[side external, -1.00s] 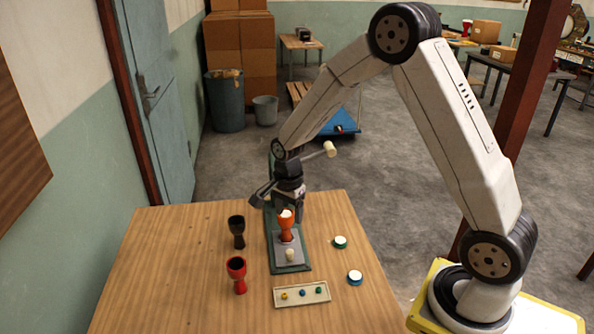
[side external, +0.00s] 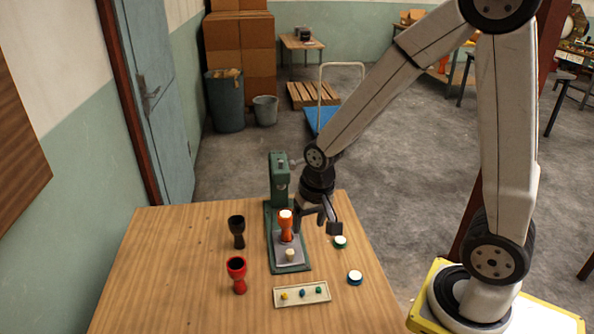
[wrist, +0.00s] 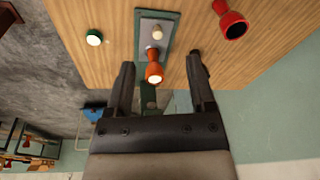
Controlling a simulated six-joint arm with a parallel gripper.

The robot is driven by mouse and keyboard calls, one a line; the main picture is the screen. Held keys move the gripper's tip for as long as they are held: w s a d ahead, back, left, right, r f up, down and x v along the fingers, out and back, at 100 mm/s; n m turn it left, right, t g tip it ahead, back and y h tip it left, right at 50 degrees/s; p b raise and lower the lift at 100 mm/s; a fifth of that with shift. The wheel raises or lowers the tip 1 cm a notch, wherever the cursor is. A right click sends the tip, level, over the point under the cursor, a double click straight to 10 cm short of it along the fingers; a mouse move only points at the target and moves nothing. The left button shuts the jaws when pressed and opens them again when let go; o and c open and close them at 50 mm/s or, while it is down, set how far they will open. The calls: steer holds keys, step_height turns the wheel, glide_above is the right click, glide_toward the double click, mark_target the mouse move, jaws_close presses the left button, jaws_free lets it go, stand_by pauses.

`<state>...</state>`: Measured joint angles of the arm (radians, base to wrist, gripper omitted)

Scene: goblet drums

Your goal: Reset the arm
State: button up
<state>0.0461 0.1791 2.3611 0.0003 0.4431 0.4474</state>
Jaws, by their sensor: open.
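My gripper (side external: 318,220) is open and empty. It hangs above the table, to the right of the green press (side external: 280,195), pointing down and tilted. An orange goblet drum with a white top (side external: 286,228) stands upright on the press's base plate. In the wrist view, the same orange drum (wrist: 154,72) appears between my spread fingers (wrist: 160,66), with no visible contact. The press's lever is mostly hidden behind my arm in the side view.
A black goblet (side external: 236,231) and a red goblet (side external: 237,274) stand left of the press. A tray (side external: 309,300) with small coloured pieces lies in front. A cream knob (side external: 290,254) sits on the press base.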

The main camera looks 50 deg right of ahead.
steer(key=s+n, duration=0.1)
steer(key=n, duration=0.1)
steer(key=s+a+n, duration=0.1)
steer(key=s, duration=0.1)
steer(key=s+n, duration=0.2)
steer(key=shift+a+r+n+t, duration=0.25)
steer(key=shift+r+n+t, duration=0.05)
steer(key=shift+r+t, duration=0.1)
